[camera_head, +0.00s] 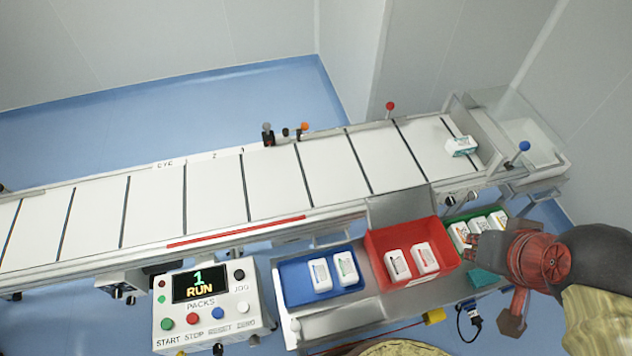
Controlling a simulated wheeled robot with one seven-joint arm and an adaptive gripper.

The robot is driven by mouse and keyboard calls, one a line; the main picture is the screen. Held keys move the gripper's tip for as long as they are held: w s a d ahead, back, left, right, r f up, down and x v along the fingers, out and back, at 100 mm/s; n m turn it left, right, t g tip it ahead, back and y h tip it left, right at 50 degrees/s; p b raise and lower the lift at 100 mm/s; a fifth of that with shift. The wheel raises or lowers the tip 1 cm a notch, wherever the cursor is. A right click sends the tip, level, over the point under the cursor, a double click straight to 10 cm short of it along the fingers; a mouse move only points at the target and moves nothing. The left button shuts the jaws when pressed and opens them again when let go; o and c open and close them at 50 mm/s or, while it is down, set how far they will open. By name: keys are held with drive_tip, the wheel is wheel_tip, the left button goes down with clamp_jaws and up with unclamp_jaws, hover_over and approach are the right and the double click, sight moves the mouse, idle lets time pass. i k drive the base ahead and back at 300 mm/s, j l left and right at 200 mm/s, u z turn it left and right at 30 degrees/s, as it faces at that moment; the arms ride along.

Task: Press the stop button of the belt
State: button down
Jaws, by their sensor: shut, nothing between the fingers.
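The control box (206,300) stands in front of the belt at the lower left. The red button (192,319) sits above the label STOP, between a green button (167,324) above START and a blue button (217,313) above RESET. The belt (273,185) is white with dark cross lines. My gripper (474,247) is at the right, over the green bin, far from the control box. It is shut and empty; its fingertips are hard to make out against the packs.
A blue bin (290,295) and a red bin (377,240), each with white packs, stand between my gripper and the box. The green bin (462,217) also holds packs. One pack (461,146) lies at the belt's right end. Posts with coloured knobs rise along the belt.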

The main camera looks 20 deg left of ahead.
sight(192, 317)
drive_tip(key=u, duration=2.4)
